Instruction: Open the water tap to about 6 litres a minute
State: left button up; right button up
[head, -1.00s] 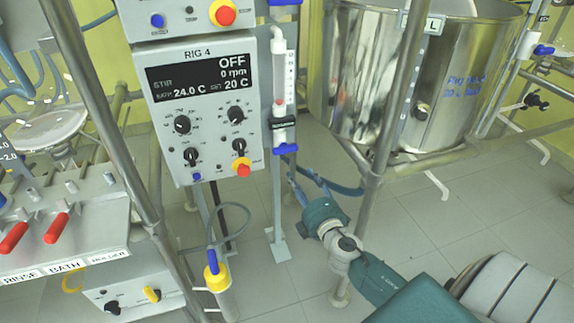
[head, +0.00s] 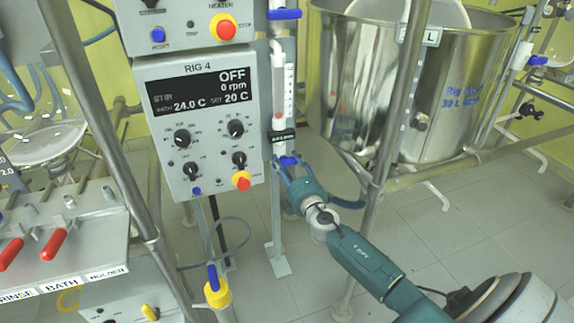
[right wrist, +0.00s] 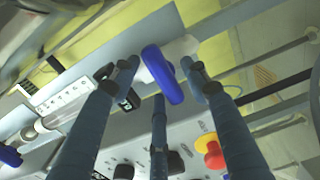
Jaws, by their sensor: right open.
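The water tap has a blue handle (head: 288,161) at the bottom of an upright flow meter (head: 283,95) with a clear scaled tube, right of the RIG 4 panel. My right gripper (head: 290,172) is just below this handle, with its fingers up around it. In the right wrist view the blue handle (right wrist: 163,75) lies between the open fingertips of my right gripper (right wrist: 160,84). I cannot tell whether any finger touches it. The flow meter tube (right wrist: 60,107) runs to the lower left there. The reading is too small to tell. My left gripper is not in view.
The RIG 4 control panel (head: 198,146) stands close left of the tap, with knobs and a red stop button (head: 242,181). Another blue tap handle (head: 285,14) sits higher up. A metal frame post (head: 392,110) and steel vessel (head: 440,90) stand to the right.

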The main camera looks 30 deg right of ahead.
jog(key=c, duration=1.1)
